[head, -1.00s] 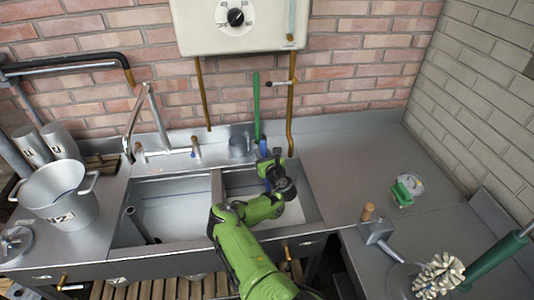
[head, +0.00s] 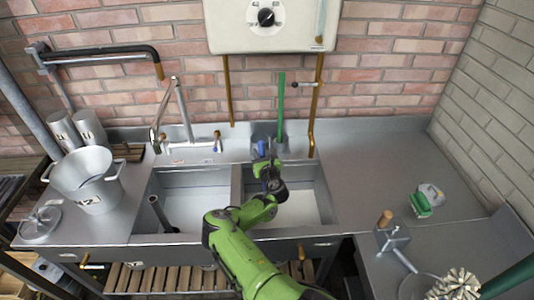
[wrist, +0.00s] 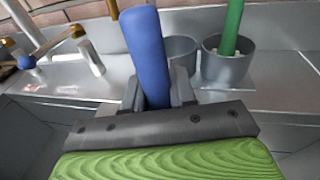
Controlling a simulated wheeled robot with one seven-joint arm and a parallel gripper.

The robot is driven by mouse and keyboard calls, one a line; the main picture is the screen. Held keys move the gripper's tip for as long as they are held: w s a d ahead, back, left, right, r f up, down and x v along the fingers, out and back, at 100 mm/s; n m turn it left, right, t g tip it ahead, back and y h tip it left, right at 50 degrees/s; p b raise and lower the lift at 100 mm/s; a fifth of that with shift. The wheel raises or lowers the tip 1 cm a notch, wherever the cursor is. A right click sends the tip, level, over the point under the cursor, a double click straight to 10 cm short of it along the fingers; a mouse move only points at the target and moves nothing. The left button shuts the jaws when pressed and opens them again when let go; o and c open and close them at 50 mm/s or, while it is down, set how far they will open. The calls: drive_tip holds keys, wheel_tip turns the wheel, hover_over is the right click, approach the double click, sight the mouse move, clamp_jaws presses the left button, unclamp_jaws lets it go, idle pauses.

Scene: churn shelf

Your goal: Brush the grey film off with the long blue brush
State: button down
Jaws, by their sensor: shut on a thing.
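My gripper (wrist: 158,95) is shut on a smooth blue handle (wrist: 146,50), seen upright and slightly tilted in the wrist view. The blue handle also shows in the head view (head: 262,147), above the divider between the sink basins, near the back ledge. Its lower end is hidden behind my gripper, so I cannot see the bristles. A green-handled brush (head: 281,105) stands upright in a grey cup (wrist: 228,66) behind and to the right of the handle. A second grey cup (wrist: 180,52) beside it shows no handle. I cannot make out a grey film on any surface.
A two-handled metal pot (head: 90,195) with white marking stands left of the sink (head: 190,208), near a lid (head: 40,224) and upright cans. A tap (head: 180,100) rises behind the sink. A green scrubber (head: 420,204) lies right. The right counter (head: 365,165) is mostly clear.

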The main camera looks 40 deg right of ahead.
drive_tip(key=shift+d+f+v, duration=0.1)
drive_tip(key=shift+d+v, duration=0.1)
drive_tip(key=shift+v, duration=0.8)
drive_tip(key=shift+d+f+v, duration=0.1)
drive_tip(key=shift+d+v, duration=0.1)
drive_tip(key=shift+v, duration=0.8)
drive_tip(key=shift+s, duration=0.2)
wheel_tip(320, 180, up, 20)
drive_tip(key=p, duration=1.3)
drive_tip(key=shift+p, duration=0.3)
